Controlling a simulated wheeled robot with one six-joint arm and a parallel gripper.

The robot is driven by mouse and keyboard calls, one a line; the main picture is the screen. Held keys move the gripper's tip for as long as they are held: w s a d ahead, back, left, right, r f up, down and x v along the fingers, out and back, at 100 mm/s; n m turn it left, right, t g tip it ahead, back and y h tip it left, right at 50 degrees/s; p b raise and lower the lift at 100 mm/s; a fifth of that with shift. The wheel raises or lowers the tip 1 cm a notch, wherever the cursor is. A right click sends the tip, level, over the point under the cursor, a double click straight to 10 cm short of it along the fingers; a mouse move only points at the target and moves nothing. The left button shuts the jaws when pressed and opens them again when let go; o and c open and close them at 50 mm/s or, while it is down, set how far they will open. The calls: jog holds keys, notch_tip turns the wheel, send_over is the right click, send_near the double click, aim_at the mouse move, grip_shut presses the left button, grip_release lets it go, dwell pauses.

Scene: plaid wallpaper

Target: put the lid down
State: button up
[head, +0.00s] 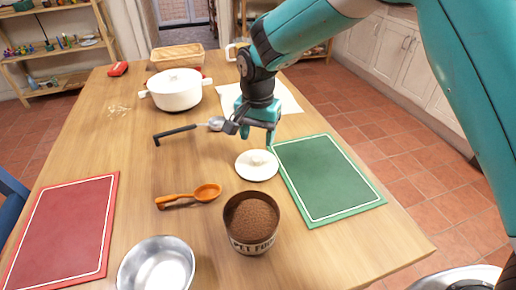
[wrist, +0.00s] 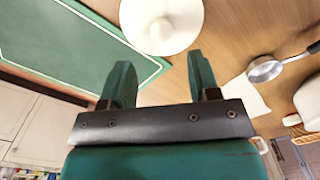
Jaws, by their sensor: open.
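The white round lid (head: 257,165) with a small central knob lies flat on the wooden table, beside the left edge of the green board (head: 328,178). It also shows at the top of the wrist view (wrist: 148,38), with its knob facing up. My gripper (head: 258,138) is open and empty, just behind the lid in the head view and apart from it. In the wrist view my gripper (wrist: 162,76) has its two fingers spread, with bare table between them. An open pet food can (head: 251,224) full of brown food stands in front of the lid.
An orange scoop (head: 190,196) and a metal bowl (head: 157,266) are at the front, with a red board (head: 66,232) to the left. A black-handled ladle (head: 180,131) lies left of my gripper. A white pot (head: 177,89) stands farther back.

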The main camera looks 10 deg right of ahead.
aim_at(258, 157)
notch_tip(258, 157, up, 6)
jog(key=f, duration=0.1)
jog(key=s+d+r+n+y, duration=0.1)
jog(key=s+d+r+n, duration=0.2)
jog(key=s+r, duration=0.3)
jog(key=s+d+r+n+y, duration=0.1)
jog(key=s+d+r+n, duration=0.25)
jog(key=s, duration=0.45)
jog(key=s+d+n+y, duration=0.2)
jog(key=s+n, duration=0.4)
jog(key=s, duration=0.7)
jog(key=shift+s+d, duration=0.3)
jog(key=shift+d, duration=0.1)
notch_tip(258, 157, up, 9)
jog(key=p, duration=0.8)
jog(key=shift+f+p, duration=0.15)
jog(key=shift+p, duration=0.25)
